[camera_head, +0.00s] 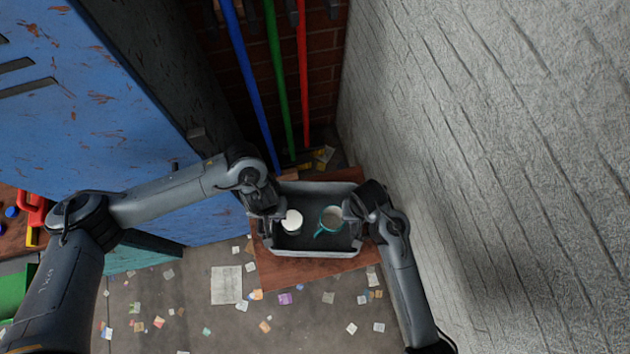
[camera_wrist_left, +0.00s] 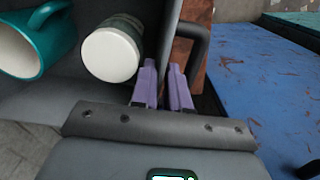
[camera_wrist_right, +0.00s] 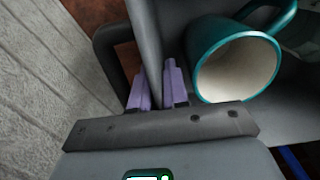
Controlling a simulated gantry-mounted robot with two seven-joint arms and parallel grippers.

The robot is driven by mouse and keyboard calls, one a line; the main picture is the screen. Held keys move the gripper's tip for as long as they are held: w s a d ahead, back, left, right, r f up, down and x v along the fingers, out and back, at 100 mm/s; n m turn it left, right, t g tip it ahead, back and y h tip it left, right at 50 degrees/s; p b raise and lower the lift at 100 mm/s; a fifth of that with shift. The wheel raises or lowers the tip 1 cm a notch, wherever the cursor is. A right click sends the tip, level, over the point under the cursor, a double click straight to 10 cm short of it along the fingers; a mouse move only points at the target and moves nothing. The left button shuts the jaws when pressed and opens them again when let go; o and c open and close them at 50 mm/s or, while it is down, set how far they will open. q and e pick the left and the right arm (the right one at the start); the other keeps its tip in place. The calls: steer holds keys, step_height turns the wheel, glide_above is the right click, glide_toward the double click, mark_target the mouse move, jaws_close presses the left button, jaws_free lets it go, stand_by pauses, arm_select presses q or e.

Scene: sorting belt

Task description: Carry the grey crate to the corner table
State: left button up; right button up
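The grey crate (camera_head: 300,252) is over the brown corner table (camera_head: 300,272), level, between my two grippers. I cannot tell whether it touches the tabletop. Inside it are a white-topped jar (camera_head: 292,220) and a teal mug (camera_head: 331,218). My left gripper (camera_head: 274,211) is at the crate's left end; in the left wrist view its purple fingers (camera_wrist_left: 165,88) are either side of the crate wall. My right gripper (camera_head: 354,211) is at the right end; in the right wrist view its fingers (camera_wrist_right: 157,85) straddle that wall. The finger contact is partly hidden.
A rough grey wall (camera_head: 480,150) rises close on the right. A blue scratched cabinet (camera_head: 80,110) stands on the left. Blue, green (camera_head: 279,80) and red poles stand behind the table. Paper scraps and a larger sheet (camera_head: 226,285) litter the floor in front.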

arm_select(q)
steer(key=o, duration=0.3)
steer(key=shift+r, duration=0.15)
arm_select(e)
steer(key=o, duration=0.3)
steer(key=shift+r, duration=0.1)
arm_select(q)
steer(key=shift+r, duration=0.1)
arm_select(e)
steer(key=shift+r, duration=0.15)
